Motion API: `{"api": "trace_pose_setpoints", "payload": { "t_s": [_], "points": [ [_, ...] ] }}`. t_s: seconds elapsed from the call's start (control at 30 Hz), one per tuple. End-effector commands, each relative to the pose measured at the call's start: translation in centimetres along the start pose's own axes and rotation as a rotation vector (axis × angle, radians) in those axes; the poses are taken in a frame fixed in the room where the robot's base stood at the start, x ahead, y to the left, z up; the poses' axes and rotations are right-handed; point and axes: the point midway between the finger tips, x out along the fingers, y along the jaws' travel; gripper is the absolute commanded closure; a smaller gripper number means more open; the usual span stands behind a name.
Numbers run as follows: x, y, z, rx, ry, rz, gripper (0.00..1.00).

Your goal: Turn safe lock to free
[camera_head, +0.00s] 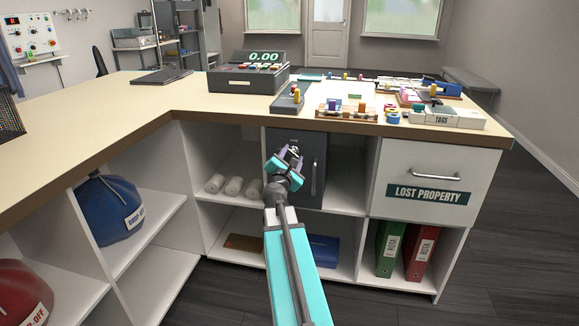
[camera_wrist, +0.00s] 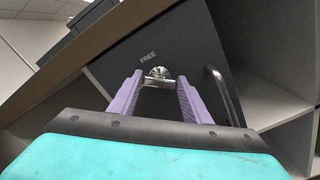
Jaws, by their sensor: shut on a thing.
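The dark grey safe (camera_head: 312,160) sits in a cubby under the counter. In the wrist view its door (camera_wrist: 190,45) fills the middle, with the word FREE printed above a round metal lock knob (camera_wrist: 159,73). My gripper (camera_head: 288,156) is in front of the safe's upper part in the head view. In the wrist view its purple fingers (camera_wrist: 158,88) are shut on the lock knob, one on each side. The knob's lower part is partly hidden between the fingers. A vertical bar handle (camera_wrist: 221,92) is on the door's right side, apart from the fingers.
The counter edge (camera_head: 215,127) overhangs just above the safe. A lost property drawer (camera_head: 432,160) is to the right, and white rolls (camera_head: 233,187) lie on the shelf to the left. An open cubby lies directly right of the safe.

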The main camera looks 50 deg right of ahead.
Motion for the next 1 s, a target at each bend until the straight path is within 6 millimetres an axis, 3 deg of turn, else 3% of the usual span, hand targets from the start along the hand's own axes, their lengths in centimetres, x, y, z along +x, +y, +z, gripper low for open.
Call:
{"api": "trace_pose_setpoints", "payload": {
  "t_s": [0.6,1.0],
  "points": [
    [0.13,-0.88,-0.25,0.585,-0.007,-0.005,0.79],
    [0.12,-0.84,-0.15,0.853,-0.008,-0.006,0.79]
  ]
}}
